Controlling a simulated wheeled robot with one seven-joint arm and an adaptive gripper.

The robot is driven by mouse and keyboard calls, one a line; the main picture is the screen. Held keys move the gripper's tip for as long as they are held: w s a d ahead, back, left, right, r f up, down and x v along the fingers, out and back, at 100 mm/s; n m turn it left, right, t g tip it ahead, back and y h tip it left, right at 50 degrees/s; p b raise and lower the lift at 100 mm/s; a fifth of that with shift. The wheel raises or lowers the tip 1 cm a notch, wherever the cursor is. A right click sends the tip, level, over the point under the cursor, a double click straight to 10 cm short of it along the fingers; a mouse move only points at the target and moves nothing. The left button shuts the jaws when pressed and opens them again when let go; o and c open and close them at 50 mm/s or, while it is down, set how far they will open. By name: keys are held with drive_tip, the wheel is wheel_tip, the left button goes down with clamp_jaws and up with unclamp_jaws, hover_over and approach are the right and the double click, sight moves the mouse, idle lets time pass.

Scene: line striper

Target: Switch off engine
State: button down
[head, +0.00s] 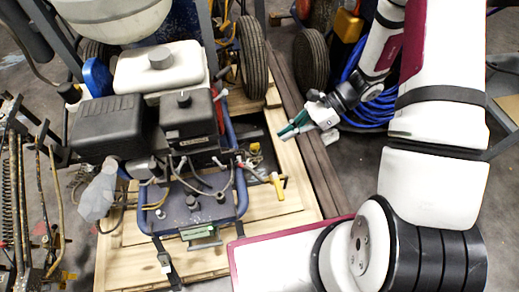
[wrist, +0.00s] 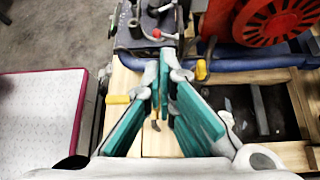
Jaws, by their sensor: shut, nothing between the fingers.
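The engine (head: 160,110), with black covers and a white tank (head: 160,66), sits on the line striper's blue frame in the head view. In the wrist view its round red part (wrist: 275,20) shows at the upper right, and a small red knob (wrist: 156,33) sits on a dark grey housing just beyond the fingertips. I cannot tell whether this knob is the engine switch. My gripper (head: 283,131), with teal finger pads, is right of the engine and apart from it in the head view. It is shut and empty; its tips also show in the wrist view (wrist: 165,62).
The striper stands on a wooden pallet (head: 290,165). A yellow-handled valve (head: 279,187) juts out at its right side. A black tire (head: 252,58) and a coiled blue hose (head: 372,100) are behind. Another machine with springs (head: 20,200) stands at the left.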

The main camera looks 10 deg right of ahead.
sight(240, 162)
drive_tip(key=b+x, duration=0.4)
drive_tip(key=x, duration=0.9)
drive_tip(key=shift+a+f, duration=0.3)
drive_tip(key=shift+a, duration=0.05)
